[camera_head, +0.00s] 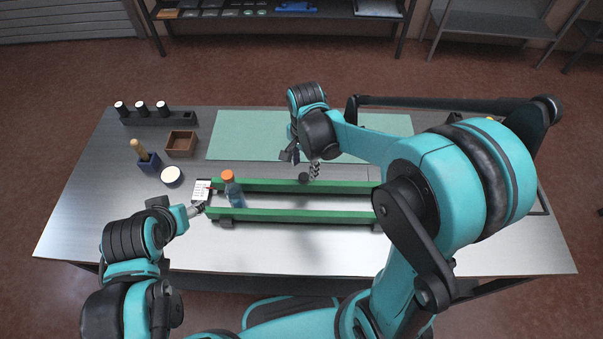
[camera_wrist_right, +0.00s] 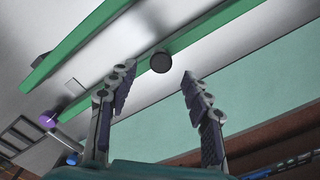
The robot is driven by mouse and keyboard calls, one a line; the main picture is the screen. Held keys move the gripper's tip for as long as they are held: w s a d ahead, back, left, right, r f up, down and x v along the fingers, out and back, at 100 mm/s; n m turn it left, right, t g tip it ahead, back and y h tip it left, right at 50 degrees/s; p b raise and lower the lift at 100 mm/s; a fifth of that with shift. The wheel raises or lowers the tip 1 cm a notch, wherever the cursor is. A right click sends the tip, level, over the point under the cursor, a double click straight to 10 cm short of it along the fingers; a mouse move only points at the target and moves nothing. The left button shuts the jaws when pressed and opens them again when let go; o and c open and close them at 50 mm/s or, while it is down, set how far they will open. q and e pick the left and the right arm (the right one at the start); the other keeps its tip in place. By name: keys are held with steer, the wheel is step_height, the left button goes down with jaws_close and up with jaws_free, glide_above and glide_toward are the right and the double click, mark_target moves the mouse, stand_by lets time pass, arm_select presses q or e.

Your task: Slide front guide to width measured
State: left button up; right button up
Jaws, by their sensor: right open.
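The front guide (camera_head: 290,215) is a long green rail on the metal table, roughly parallel to the rear green rail (camera_head: 340,187). A bottle with an orange cap (camera_head: 234,192) stands at their left ends, between the rails. A dark round knob (camera_head: 304,178) sits at the rear rail's far side; it also shows in the right wrist view (camera_wrist_right: 161,63). My right gripper (camera_head: 302,158) is open and empty above the knob, and in the wrist view its fingers (camera_wrist_right: 158,76) are apart. My left gripper (camera_head: 197,209) is low by the rails' left ends, beside a white printed card (camera_head: 201,189); its fingers are too small to read.
A pale green mat (camera_head: 240,135) covers the table behind the rails. At left are a brown box (camera_head: 181,143), a blue holder (camera_head: 149,162), a round white-topped pot (camera_head: 172,176) and a rack of dark bottles (camera_head: 160,118). My right arm hides the rails' right ends.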

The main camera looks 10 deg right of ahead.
mark_target(304, 176)
step_height(304, 176, down, 5)
steer(key=shift+f+b, duration=0.1)
steer(key=shift+b, duration=0.45)
steer(key=shift+c, duration=0.2)
jaws_close()
